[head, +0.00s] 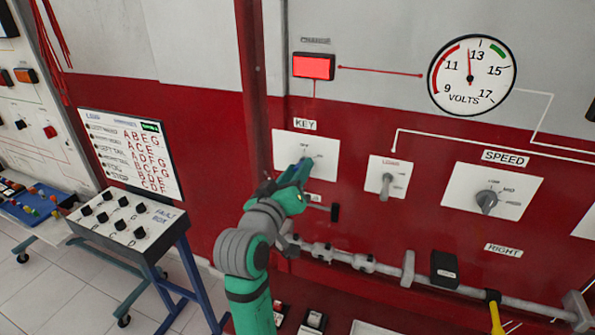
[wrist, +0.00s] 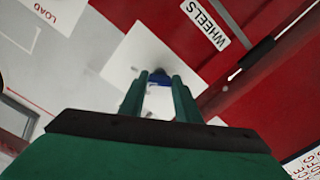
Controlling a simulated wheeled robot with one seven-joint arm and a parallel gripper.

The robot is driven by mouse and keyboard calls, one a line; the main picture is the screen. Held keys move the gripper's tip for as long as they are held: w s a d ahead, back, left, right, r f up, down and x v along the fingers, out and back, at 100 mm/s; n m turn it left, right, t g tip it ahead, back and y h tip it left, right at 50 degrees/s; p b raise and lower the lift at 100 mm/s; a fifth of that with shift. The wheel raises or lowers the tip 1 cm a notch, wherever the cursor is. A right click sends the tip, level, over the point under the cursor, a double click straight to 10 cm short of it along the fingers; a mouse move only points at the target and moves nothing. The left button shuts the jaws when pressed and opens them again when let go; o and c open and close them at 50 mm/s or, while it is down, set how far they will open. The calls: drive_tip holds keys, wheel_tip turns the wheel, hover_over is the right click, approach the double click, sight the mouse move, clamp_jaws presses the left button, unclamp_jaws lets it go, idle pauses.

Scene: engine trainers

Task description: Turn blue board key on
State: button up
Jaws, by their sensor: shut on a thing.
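My gripper (head: 300,168) is at the white plate (head: 283,146) under the KEY label (head: 305,124) on the red and white board. In the wrist view, the two green fingers (wrist: 160,85) reach to a small blue key (wrist: 158,80) on the white plate (wrist: 126,54). The gripper is shut on the key. The fingers hide most of the key, so its exact turn angle cannot be told. A bright red rectangular lamp (head: 314,66) is above the plate, joined to it by a red line.
A load switch (head: 386,184) and a speed knob (head: 487,201) are to the right. A fault box (head: 122,220) on a blue stand is at left.

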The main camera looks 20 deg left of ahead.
drive_tip(key=shift+m, duration=0.4)
drive_tip(key=o, duration=1)
drive_tip(key=shift+o, duration=0.2)
drive_tip(key=s, duration=1)
drive_tip(key=shift+s+a, duration=0.2)
drive_tip(key=shift+s, duration=0.2)
